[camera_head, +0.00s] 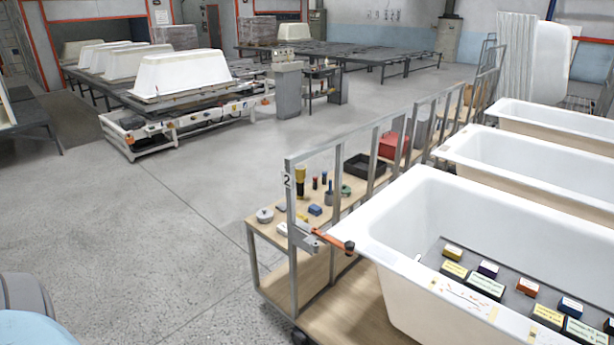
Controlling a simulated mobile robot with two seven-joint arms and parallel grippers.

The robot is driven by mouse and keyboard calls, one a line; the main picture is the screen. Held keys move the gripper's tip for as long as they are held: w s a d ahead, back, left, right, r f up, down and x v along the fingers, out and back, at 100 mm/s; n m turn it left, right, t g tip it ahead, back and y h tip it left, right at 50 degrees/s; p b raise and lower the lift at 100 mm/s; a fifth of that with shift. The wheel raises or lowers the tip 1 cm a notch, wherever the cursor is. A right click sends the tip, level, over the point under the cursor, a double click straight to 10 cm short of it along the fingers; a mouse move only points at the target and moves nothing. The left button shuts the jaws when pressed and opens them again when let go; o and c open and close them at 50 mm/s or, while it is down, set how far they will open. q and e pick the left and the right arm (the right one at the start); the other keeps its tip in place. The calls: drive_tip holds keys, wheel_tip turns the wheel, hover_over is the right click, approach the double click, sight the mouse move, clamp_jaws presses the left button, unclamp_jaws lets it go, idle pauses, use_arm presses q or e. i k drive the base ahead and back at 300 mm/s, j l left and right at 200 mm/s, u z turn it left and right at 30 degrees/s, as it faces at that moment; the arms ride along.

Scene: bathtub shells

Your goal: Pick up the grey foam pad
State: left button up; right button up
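No grey foam pad can be made out for sure. A flat dark grey sheet (511,302) lies inside the nearest white bathtub shell (400,262) at the lower right, with several small coloured boxes on it. I cannot tell whether this sheet is foam. Neither of my grippers is in view.
A wooden-decked cart with a grey metal rail (293,240) bears the nearest shell. Its side shelf holds a black tray (364,167), a red box (393,146) and small tools. An orange-handled clamp (328,240) sits at the corner. Open concrete floor (150,240) lies left.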

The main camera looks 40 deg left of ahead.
sight(282, 207)
drive_tip(key=i+j+u, duration=0.3)
drive_tip(key=j, duration=0.35)
drive_tip(key=i+j+u, duration=0.3)
drive_tip(key=j, duration=0.25)
drive_tip(key=i+j+u, duration=0.3)
drive_tip(key=i+j, duration=0.2)
drive_tip(key=k+l+u, duration=0.1)
drive_tip(key=l+u, duration=0.4)
drive_tip(key=l, duration=1.2)
